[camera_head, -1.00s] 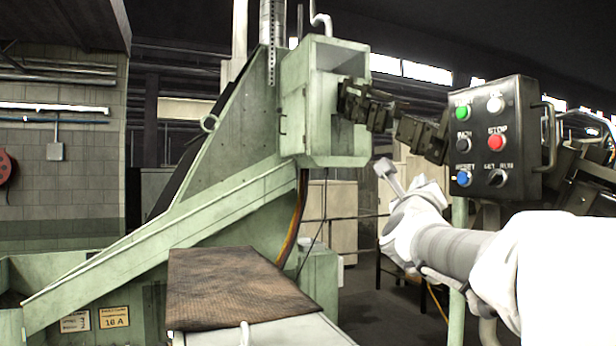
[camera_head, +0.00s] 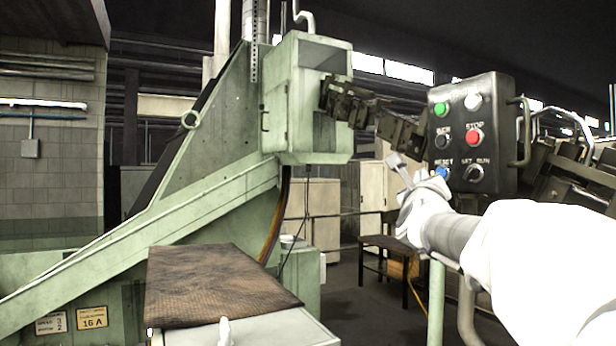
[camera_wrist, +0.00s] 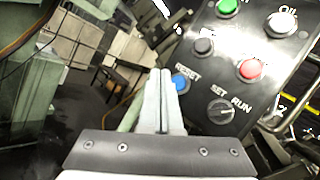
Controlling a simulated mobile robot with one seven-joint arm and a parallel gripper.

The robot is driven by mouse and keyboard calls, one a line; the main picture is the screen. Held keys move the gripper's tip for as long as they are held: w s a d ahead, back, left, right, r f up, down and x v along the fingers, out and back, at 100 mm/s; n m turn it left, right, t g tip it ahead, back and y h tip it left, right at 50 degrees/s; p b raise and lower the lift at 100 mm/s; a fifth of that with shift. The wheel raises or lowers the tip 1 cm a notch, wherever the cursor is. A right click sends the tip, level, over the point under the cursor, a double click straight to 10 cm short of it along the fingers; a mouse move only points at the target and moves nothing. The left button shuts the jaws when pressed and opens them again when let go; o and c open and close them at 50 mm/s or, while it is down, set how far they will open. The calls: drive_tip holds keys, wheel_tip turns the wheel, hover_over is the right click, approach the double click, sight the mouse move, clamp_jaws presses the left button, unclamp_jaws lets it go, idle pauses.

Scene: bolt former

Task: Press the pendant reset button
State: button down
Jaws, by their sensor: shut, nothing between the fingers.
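The black pendant box (camera_head: 458,112) stands at the right in the head view, with its buttons facing me. My gripper (camera_head: 397,164) is shut and empty, just left of the blue button in the head view. In the wrist view the shut fingers (camera_wrist: 160,80) point up beside the blue reset button (camera_wrist: 180,84), with the tips just left of it. Whether the fingers touch the button or the panel cannot be told.
Near the reset button are a black inch button (camera_head: 442,138), a red stop button (camera_head: 474,137), a selector knob (camera_head: 473,174) and a green button (camera_head: 440,109). A metal handle (camera_head: 522,130) is on the pendant's right side. A green machine (camera_head: 220,135) fills the left.

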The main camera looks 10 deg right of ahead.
sight(442, 173)
drive_tip(key=shift+w+d+b, duration=0.25)
drive_tip(key=shift+d+b, duration=0.1)
drive_tip(key=shift+d, duration=0.25)
drive_tip(key=shift+w+d+b, duration=0.2)
drive_tip(key=shift+d+b, duration=0.1)
drive_tip(key=shift+d, duration=0.3)
idle(1.2)
drive_tip(key=shift+w+d+b, duration=0.15)
drive_tip(key=shift+d+b, duration=0.25)
drive_tip(key=shift+b, duration=0.2)
